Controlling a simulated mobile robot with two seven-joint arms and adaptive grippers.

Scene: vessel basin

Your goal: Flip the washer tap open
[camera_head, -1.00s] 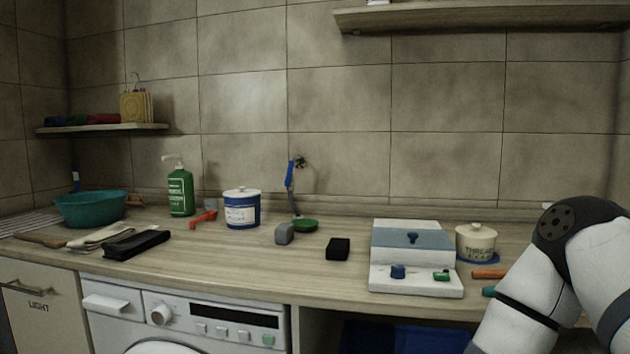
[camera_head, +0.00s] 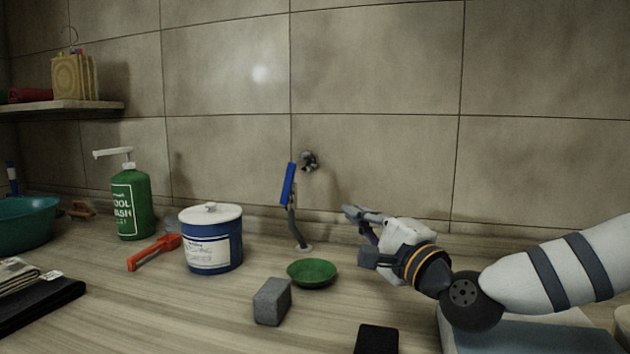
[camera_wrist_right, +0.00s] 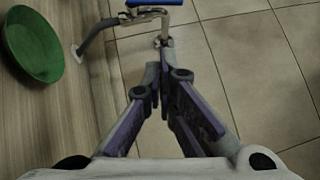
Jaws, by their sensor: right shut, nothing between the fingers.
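The washer tap has a metal body (camera_head: 309,160) on the tiled wall and a long blue lever (camera_head: 288,184) that slants steeply. A grey hose (camera_head: 294,228) runs from it down to the worktop. In the right wrist view the blue lever (camera_wrist_right: 155,3) shows at the top edge, with the metal tap body (camera_wrist_right: 150,17) below it. My right gripper (camera_head: 352,212) is right of the tap and lower, pointing left. Its fingertips (camera_wrist_right: 161,70) are together with nothing between them, apart from the tap. My left gripper is not in view.
A green dish (camera_head: 312,272) and a grey block (camera_head: 272,301) lie in front of the tap. A blue-and-white tub (camera_head: 211,240), an orange-red tool (camera_head: 153,252) and a green pump bottle (camera_head: 131,203) stand left. A black block (camera_head: 377,339) is at the front.

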